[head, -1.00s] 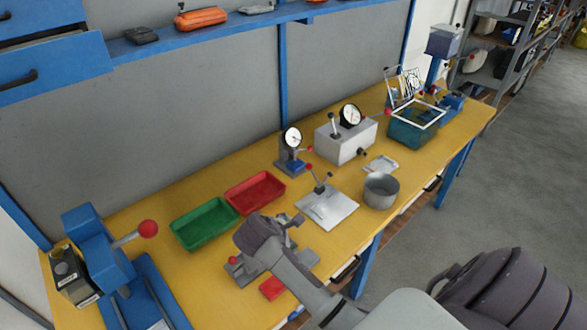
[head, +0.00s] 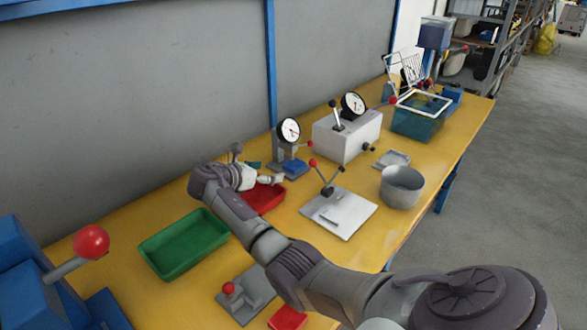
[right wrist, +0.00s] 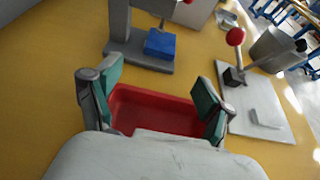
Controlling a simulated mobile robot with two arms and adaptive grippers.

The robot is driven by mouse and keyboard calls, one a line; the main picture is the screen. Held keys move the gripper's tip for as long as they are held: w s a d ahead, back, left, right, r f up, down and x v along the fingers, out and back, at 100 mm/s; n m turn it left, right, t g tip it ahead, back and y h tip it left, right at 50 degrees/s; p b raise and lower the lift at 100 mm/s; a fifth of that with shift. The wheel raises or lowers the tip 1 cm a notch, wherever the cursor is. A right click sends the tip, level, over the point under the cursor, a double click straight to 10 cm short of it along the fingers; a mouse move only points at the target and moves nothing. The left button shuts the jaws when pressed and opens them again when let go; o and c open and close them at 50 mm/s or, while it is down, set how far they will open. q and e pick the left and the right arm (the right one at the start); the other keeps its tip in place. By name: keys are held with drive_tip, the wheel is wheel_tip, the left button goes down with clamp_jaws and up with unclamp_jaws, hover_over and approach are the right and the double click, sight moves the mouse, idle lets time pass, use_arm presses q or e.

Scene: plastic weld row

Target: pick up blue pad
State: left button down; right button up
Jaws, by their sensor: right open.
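The blue pad (head: 295,168) lies on the grey base of the dial gauge stand (head: 287,142), under its dial. In the right wrist view the blue pad (right wrist: 160,43) sits at the top middle, beyond my fingertips. My right gripper (head: 266,172) is open and empty, over the red tray and just left of the stand. In the right wrist view its green-lined fingers (right wrist: 157,88) are spread wide, with the red tray between and below them. My left gripper is not in view.
The red tray (head: 264,199) is partly hidden by my right gripper. Beside it are a green tray (head: 185,245) and a grey plate with a red-knobbed lever (head: 350,214). A grey box with a dial (head: 345,137) and a round metal pot (head: 402,187) stand to the right.

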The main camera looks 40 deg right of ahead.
sight(288, 168)
drive_tip(key=x, duration=0.2)
drive_tip(key=shift+d+f, duration=0.25)
drive_tip(key=shift+d, duration=0.05)
drive_tip(key=shift+w+d+f, duration=0.1)
drive_tip(key=shift+d+f, duration=0.05)
drive_tip(key=shift+d, duration=0.3)
drive_tip(key=x, duration=0.4)
drive_tip(key=shift+d+f+b, duration=0.1)
drive_tip(key=shift+d+b, duration=0.3)
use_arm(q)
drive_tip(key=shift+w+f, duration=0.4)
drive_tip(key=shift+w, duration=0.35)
use_arm(e)
drive_tip(key=shift+c, duration=1)
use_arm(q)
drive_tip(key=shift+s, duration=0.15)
use_arm(e)
drive_tip(key=c, duration=1.1)
